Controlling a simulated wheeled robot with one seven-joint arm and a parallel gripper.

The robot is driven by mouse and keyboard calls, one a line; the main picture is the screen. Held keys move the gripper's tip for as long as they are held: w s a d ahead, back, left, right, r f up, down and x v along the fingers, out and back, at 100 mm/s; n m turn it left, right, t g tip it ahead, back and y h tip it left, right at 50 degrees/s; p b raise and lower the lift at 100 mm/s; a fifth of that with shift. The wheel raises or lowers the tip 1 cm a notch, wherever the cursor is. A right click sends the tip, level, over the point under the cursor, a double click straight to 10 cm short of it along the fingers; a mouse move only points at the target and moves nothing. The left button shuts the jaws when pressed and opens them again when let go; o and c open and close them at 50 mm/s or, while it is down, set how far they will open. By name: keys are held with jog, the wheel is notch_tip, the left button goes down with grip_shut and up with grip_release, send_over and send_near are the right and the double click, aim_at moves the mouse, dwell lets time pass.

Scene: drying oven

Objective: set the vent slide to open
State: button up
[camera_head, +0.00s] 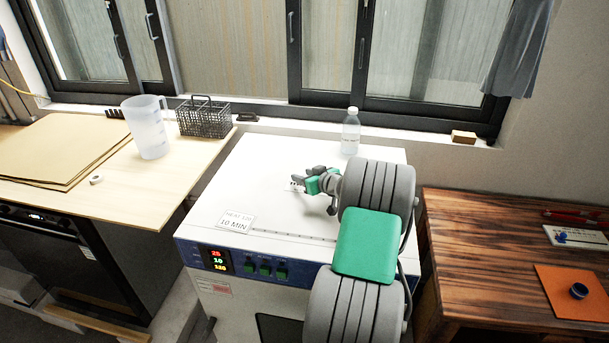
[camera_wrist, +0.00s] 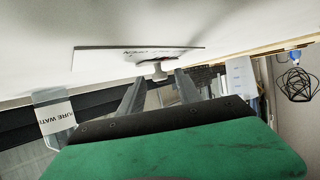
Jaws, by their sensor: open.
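The white drying oven (camera_head: 290,215) stands in the middle of the head view. In the wrist view, tilted, a flat pale label plate (camera_wrist: 105,60) lies on its white top, with lettering only partly readable. The vent slide's small pale knob (camera_wrist: 158,72) sticks out from this plate. My gripper (camera_head: 296,183) is over the oven top in the head view and hides most of the vent there. In the wrist view my gripper (camera_wrist: 159,80) is open, its two dark fingers to either side of the knob. I cannot tell whether they touch it.
A water bottle (camera_head: 350,132) stands at the oven's back edge; it also shows in the wrist view (camera_wrist: 54,117). A card (camera_head: 236,222) lies on the oven's front left. A jug (camera_head: 147,128) and a wire basket (camera_head: 204,119) stand on the left counter.

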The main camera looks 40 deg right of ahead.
grip_shut()
dwell(0.3)
dwell(1.0)
